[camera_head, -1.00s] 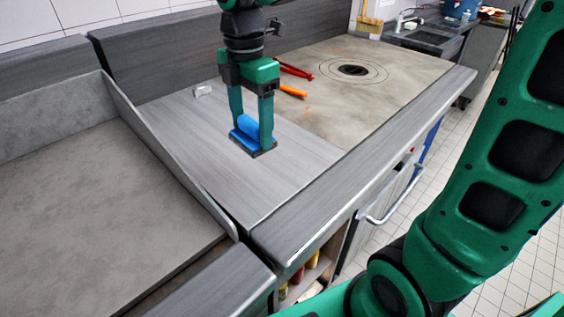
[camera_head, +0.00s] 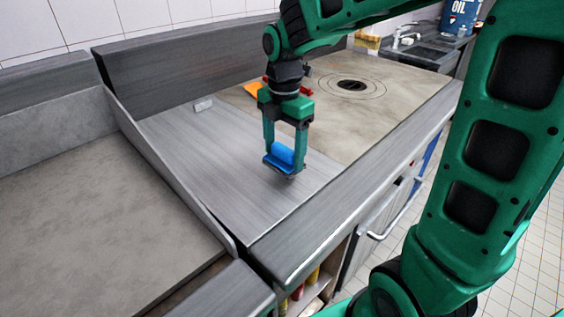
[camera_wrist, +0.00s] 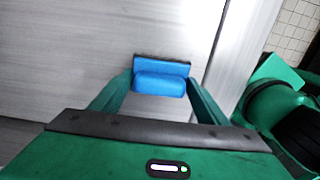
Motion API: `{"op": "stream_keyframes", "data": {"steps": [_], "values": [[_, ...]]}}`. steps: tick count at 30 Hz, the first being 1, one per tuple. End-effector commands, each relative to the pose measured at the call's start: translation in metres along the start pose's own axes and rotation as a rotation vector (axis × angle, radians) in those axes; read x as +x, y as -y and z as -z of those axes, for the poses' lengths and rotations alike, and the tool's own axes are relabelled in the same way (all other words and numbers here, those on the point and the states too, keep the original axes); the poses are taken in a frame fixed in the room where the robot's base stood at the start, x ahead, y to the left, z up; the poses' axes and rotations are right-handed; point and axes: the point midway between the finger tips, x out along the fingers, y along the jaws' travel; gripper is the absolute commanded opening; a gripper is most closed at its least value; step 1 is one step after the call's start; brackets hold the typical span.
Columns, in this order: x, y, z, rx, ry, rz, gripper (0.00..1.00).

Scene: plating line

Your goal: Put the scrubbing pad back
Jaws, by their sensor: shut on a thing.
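The scrubbing pad (camera_head: 282,155) has a blue grip on a thin dark base. My gripper (camera_head: 285,165) is shut on it, one green finger at each end of the blue grip. In the head view the pad is over the smooth grey metal counter (camera_head: 215,150); I cannot tell whether its base touches the counter. In the wrist view the pad (camera_wrist: 160,84) sits between the two fingers, with its dark base showing beyond the blue part.
Orange (camera_head: 253,90) and red items lie behind my gripper, partly hidden. A raised metal divider (camera_head: 165,165) stands left. The front counter is clear.

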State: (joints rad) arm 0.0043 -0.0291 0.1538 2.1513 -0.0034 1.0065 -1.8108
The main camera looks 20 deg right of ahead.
Motion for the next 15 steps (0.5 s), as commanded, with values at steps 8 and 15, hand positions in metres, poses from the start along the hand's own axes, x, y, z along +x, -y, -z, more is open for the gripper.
{"op": "stream_keyframes", "data": {"steps": [8, 15], "values": [[0.034, 0.000, 0.000, 0.000, -0.001, 0.002, 0.40], [0.038, 0.000, 0.001, -0.001, 0.001, -0.001, 0.40]]}}
